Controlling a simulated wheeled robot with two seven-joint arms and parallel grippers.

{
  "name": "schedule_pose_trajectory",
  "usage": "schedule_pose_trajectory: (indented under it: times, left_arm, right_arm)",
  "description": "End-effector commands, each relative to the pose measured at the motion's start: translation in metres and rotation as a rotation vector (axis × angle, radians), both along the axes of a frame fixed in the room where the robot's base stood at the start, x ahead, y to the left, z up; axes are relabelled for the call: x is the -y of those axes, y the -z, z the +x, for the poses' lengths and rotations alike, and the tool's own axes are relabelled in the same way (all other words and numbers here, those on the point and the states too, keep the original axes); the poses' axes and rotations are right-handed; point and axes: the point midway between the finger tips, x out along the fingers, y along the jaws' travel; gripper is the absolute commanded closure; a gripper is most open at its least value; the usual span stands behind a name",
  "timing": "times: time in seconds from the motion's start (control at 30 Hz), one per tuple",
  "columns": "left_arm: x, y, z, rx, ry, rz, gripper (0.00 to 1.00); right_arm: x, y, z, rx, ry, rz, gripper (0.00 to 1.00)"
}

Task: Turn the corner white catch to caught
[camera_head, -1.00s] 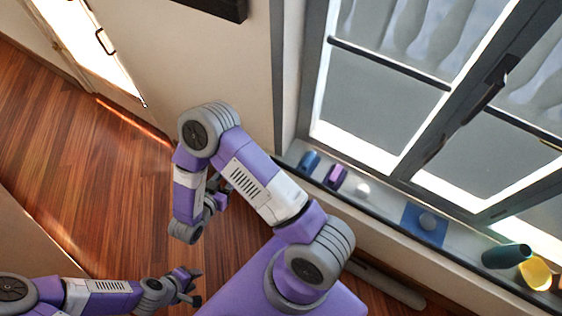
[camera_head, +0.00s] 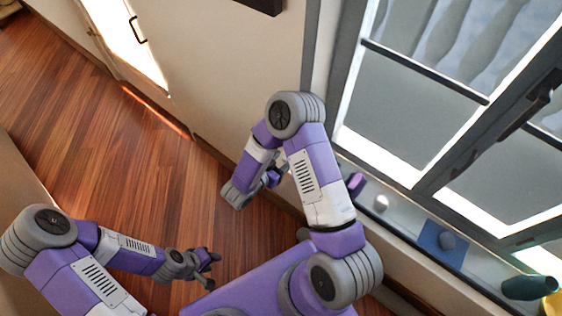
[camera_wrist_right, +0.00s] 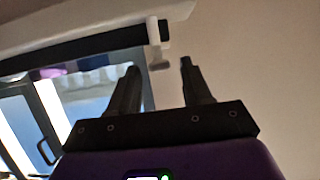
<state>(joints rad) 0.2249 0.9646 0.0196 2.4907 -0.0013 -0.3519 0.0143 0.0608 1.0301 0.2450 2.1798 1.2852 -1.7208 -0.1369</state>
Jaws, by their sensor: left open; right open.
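A small white piece (camera_wrist_right: 163,32) shows in the right wrist view at the end of a dark bar, just beyond and between my fingertips. It may be the white catch, but the view is too dim to tell its turn position. My right gripper (camera_wrist_right: 158,78) is open and empty, with a gap between it and that piece. In the head view my right gripper (camera_head: 277,176) is low beside the wall, partly hidden by my arm. My left gripper (camera_head: 213,263) is open and empty above the wood floor. I cannot make out the catch in the head view.
The window (camera_head: 395,118) has a dark handle (camera_head: 532,103). On its sill are a purple item (camera_head: 356,183), a pale round item (camera_head: 381,203), a grey item (camera_head: 447,241) on a blue square and a green vase (camera_head: 529,288). Open floor (camera_head: 110,130) lies left.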

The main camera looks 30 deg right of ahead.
Motion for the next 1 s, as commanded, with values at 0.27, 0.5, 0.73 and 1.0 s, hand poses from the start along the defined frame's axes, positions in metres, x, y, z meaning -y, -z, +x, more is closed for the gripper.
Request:
schedule_pose_trajectory:
  times: [0.27, 0.5, 0.73, 1.0]
  left_arm:
    - [0.0, 0.0, 0.0, 0.0, 0.0, 0.0, 0.6]
    - [0.0, 0.0, 0.0, 0.0, 0.0, 0.0, 0.6]
    - [0.0, -0.008, 0.0, 0.0, 0.0, 0.0, 0.6]
    - [0.0, -0.029, 0.0, 0.0, 0.0, 0.0, 0.6]
  right_arm:
    - [0.0, 0.0, 0.0, 0.0, 0.0, 0.0, 0.65]
    - [0.0, 0.0, 0.0, 0.0, 0.0, 0.0, 1.0]
    - [-0.001, -0.002, 0.002, 0.0, 0.052, -0.002, 1.0]
    - [-0.002, -0.003, 0.007, 0.0, 0.269, -0.002, 1.0]
